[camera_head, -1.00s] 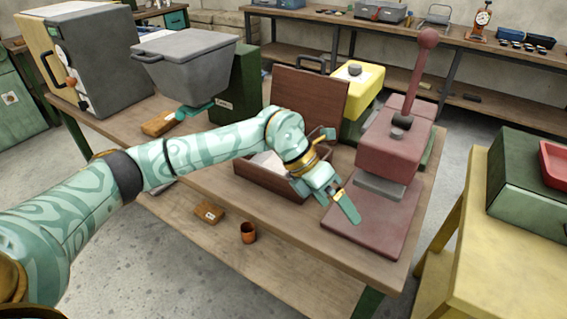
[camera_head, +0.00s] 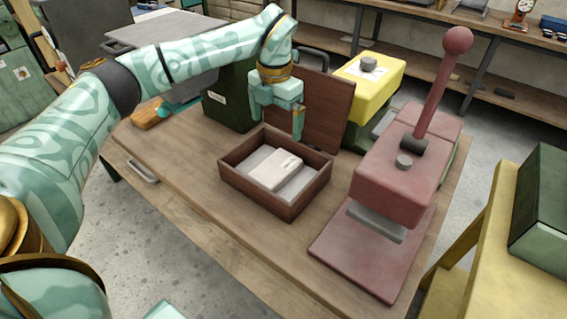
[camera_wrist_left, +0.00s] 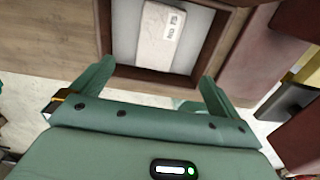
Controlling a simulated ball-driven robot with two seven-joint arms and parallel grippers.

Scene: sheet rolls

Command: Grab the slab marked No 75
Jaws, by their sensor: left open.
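The slab marked No 75 (camera_head: 274,169) is a pale block lying in an open brown wooden box (camera_head: 258,200) on the workbench. In the left wrist view the slab (camera_wrist_left: 158,38) shows a white label reading NO 75. My left gripper (camera_head: 277,115) is above the far side of the box, pointing down, open and empty. In the left wrist view its fingers (camera_wrist_left: 157,75) are spread apart, with the slab beyond them and not between them. My right gripper is not in view.
The box's brown lid (camera_head: 315,108) stands upright behind it. A red press (camera_head: 398,175) with a tall lever stands to the right, and a yellow block (camera_head: 368,75) behind. A dark green machine (camera_head: 230,95) stands behind left. Bare bench (camera_head: 185,165) lies left of the box.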

